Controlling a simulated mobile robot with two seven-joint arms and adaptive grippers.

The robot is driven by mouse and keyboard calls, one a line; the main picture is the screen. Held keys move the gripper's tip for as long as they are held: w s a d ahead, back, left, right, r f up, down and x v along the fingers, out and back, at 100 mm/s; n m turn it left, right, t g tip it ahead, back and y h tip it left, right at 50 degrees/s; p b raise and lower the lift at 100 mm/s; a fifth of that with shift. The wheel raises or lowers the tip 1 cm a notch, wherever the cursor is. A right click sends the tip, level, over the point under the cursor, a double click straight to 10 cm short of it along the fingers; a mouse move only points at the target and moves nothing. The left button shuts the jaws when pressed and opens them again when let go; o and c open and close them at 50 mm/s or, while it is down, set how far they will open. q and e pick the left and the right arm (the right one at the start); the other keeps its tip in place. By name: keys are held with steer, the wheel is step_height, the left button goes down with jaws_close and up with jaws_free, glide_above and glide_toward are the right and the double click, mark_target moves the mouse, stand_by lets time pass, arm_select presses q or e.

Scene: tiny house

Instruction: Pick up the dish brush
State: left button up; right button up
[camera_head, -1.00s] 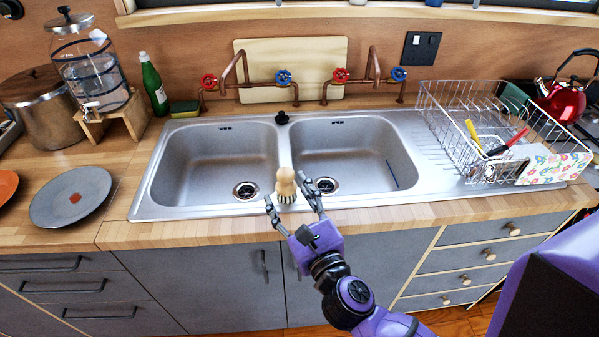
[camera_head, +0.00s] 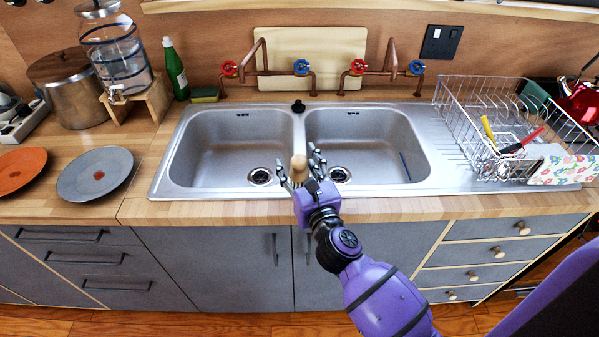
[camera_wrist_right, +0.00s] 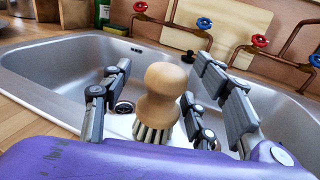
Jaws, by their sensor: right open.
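The dish brush (camera_wrist_right: 160,95) has a round pale wooden handle and light bristles pointing down. It stands upright at the front of the sink's middle divider. In the head view its wooden top (camera_head: 299,162) shows between my right gripper's fingers, and its bristles are hidden there. My right gripper (camera_head: 302,168) is open, with its fingers on both sides of the brush. In the right wrist view the fingers (camera_wrist_right: 155,100) are spread, with the brush between them; I cannot tell whether either touches it. My left gripper is not in view.
The steel double sink (camera_head: 300,135) has copper taps behind it. A wire dish rack (camera_head: 480,125) holding utensils and a floral cloth stands at right. A grey plate (camera_head: 95,173), an orange plate (camera_head: 20,168) and a glass dispenser (camera_head: 118,55) are at left. The counter's front strip is clear.

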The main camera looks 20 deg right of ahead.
steer(key=c, duration=1.3)
steer(key=shift+r, duration=0.1)
